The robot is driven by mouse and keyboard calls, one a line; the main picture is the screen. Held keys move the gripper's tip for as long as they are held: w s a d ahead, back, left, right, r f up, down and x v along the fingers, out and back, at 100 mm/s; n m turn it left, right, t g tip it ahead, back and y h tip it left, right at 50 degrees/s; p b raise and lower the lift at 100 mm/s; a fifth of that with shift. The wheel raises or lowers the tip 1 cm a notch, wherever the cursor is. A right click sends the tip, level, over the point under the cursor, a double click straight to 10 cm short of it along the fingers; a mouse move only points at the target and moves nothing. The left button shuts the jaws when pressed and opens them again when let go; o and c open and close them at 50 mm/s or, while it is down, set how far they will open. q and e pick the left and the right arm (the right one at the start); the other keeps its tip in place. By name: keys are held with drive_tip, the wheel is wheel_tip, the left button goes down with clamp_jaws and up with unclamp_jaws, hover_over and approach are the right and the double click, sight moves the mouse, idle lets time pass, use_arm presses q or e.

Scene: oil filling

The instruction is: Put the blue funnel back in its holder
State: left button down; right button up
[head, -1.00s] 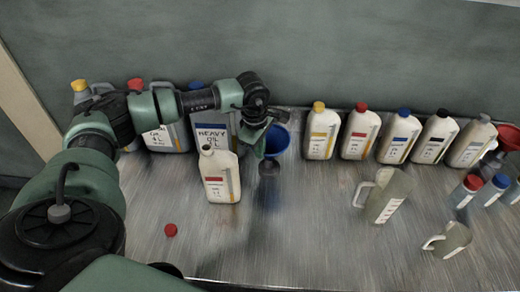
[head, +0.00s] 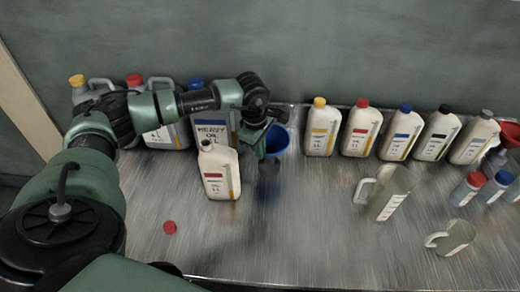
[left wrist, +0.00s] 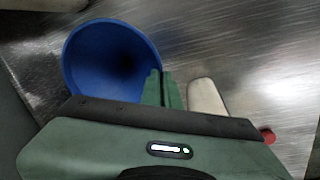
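The blue funnel (head: 279,139) is at the middle of the head view, mouth up, beside the heavy oil can. My left gripper (head: 261,142) is at the funnel's left side. In the left wrist view the funnel (left wrist: 105,60) fills the upper left, and my left gripper's green fingers (left wrist: 161,88) are close together at its rim, shut on its wall. The funnel appears to be held above the table, over a dark reflection. Its spout is mostly hidden. I cannot make out an empty holder. My right gripper is not in view.
An uncapped bottle with a red label (head: 219,172) stands left of the gripper; a red cap (head: 170,227) lies in front. Several capped bottles (head: 362,131) line the back right. Clear jugs (head: 384,193) and a red funnel (head: 509,134) are at right. The front middle table is clear.

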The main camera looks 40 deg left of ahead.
use_arm(q)
drive_tip(key=shift+f, duration=0.25)
drive_tip(key=c, duration=1.6)
unclamp_jaws()
drive_tip(key=shift+r, duration=0.1)
drive_tip(key=r, duration=0.2)
drive_tip(key=s+r+b, duration=0.1)
drive_tip(key=r, duration=0.2)
drive_tip(key=r+b, duration=0.1)
drive_tip(key=r, duration=0.1)
drive_tip(key=shift+s+r, duration=0.15)
drive_tip(key=shift+r, duration=0.15)
